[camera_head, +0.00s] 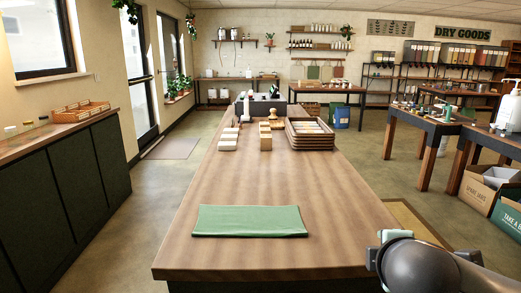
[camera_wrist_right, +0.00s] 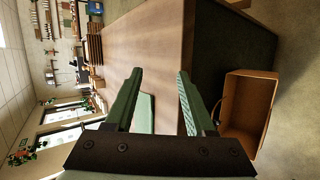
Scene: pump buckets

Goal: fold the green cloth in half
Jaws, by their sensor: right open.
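The green cloth (camera_head: 249,221) lies flat near the front edge of the wooden table, as a neat rectangle wider than deep. I cannot tell how many layers it has. Part of it shows between my fingers in the right wrist view (camera_wrist_right: 147,106), beyond them and partly hidden by them. My right gripper (camera_wrist_right: 160,73) is open with nothing between its green fingers. In the head view my right arm is at the lower right, beside the table's front right corner and apart from the cloth. My left gripper is not in view.
The wooden table (camera_head: 330,215) is bare around the cloth. Farther back stand stacked trays (camera_head: 310,134), wooden blocks (camera_head: 265,137) and white blocks (camera_head: 228,140). An open brown box (camera_wrist_right: 246,108) is on the floor beside the table. Cardboard boxes (camera_head: 486,186) stand at the right.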

